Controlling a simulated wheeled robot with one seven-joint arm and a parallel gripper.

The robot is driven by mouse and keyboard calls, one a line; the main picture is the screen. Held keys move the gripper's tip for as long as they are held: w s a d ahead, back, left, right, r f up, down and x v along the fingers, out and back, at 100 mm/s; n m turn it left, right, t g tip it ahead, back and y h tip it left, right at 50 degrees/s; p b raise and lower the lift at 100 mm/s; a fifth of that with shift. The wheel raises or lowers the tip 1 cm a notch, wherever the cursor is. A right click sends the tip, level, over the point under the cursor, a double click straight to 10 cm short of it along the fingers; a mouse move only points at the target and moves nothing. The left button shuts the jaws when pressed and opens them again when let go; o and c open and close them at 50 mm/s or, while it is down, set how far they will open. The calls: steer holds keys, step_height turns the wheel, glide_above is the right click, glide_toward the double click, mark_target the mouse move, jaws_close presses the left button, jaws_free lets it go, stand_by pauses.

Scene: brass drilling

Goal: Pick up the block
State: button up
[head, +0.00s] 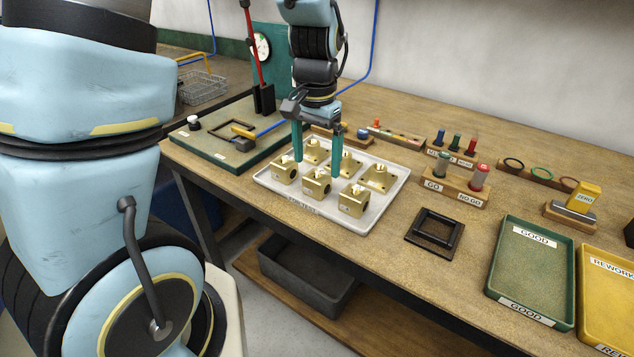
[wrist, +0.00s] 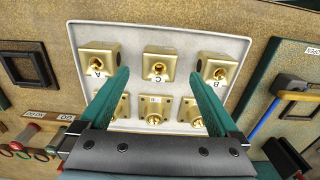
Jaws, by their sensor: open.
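Several brass blocks sit in two rows on a pale tray (head: 388,215). The near row holds the blocks lettered A (wrist: 97,65), C (wrist: 159,64) and B (wrist: 216,68); in the head view the middle one, C, is here (head: 317,184). The other row has flatter blocks with brass bosses, such as the middle one (wrist: 154,109). My gripper (head: 317,168) is open, its teal fingers pointing down over the tray. In the wrist view the fingertips (wrist: 158,76) lie either side of block C, with nothing held. Whether they reach its height is unclear.
Right of the tray stand a GO/NO GO gauge rack (head: 455,187) and a black square frame (head: 435,232). A green GOOD tray (head: 505,285) and yellow REWORK tray (head: 607,310) lie farther right. A green fixture board with a red lever (head: 254,50) is left.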

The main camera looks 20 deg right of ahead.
mark_target(317, 177)
steer(key=shift+f+p, duration=0.8)
steer(key=shift+f, duration=1.8)
steer(key=shift+d, duration=0.1)
jaws_close()
